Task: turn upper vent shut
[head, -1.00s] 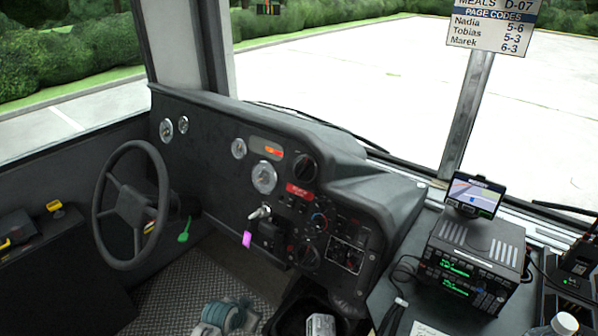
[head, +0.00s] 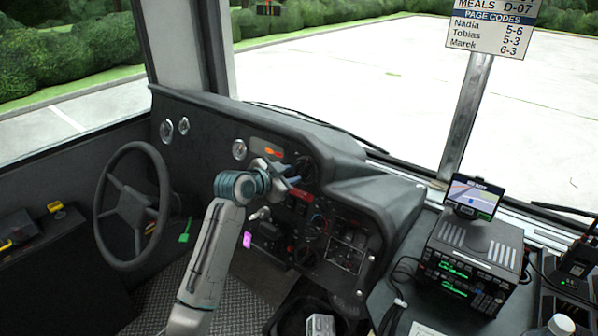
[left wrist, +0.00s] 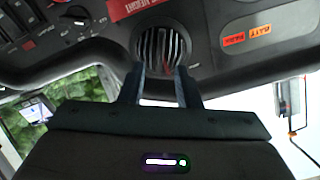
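The upper vent (head: 308,164) is a round black vent on the dashboard, right of the orange indicator lights, partly hidden behind my left gripper. In the left wrist view, the upper vent (left wrist: 163,45) shows several slats with gaps between them, and its lower rim is close to the fingertips. My left gripper (head: 290,176) is in front of the vent. Its two fingers stand apart with nothing between them, and they point at the vent in the left wrist view (left wrist: 161,78). I cannot tell whether they touch it. My right gripper is not in view.
A lower round vent (head: 306,255) sits below on the same panel. The key with a pink tag (head: 247,240) hangs below my left gripper. The steering wheel (head: 133,205) stands to the left. A radio unit with a small screen (head: 474,197) above it is at the right.

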